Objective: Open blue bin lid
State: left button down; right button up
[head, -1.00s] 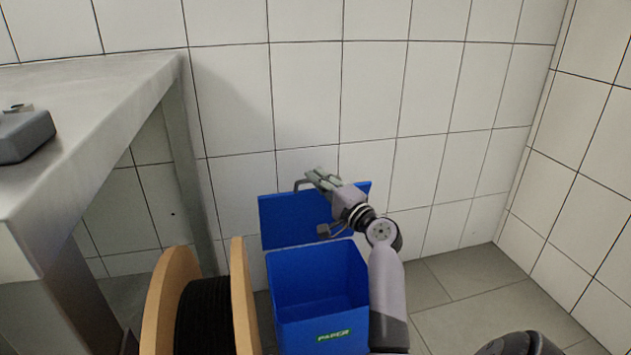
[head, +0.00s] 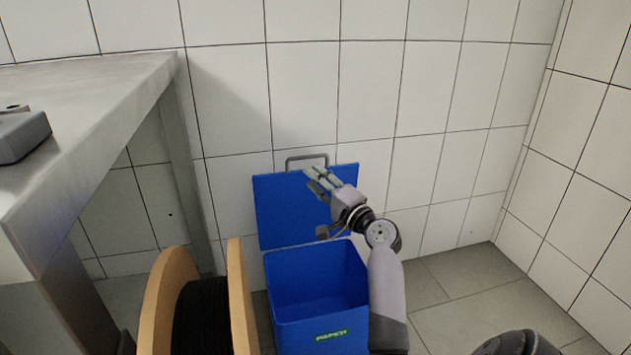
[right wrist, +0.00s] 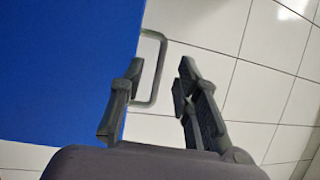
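The blue bin (head: 318,300) stands on the floor with a green "PAPER" label on its front. Its inside shows and looks empty. Its blue lid (head: 285,215) stands raised behind the opening, near the wall, with a grey handle (head: 306,160) at its top edge. My right gripper (head: 318,182) is in front of the lid, just below the handle. In the right wrist view the fingers (right wrist: 155,95) are apart with nothing between them; the lid (right wrist: 60,70) is at left and the handle (right wrist: 155,70) shows beyond the fingers. My left gripper is not in view.
A wooden cable spool (head: 240,300) with black cable stands close left of the bin. A metal table (head: 90,95) with a grey object (head: 22,135) is at left. A tiled wall is behind; the floor at right is clear.

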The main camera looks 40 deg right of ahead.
jog(key=s+a+f, duration=0.1)
jog(key=s+f, duration=0.1)
jog(key=s, duration=0.9)
jog(key=shift+s, duration=0.2)
jog(key=shift+a, duration=0.1)
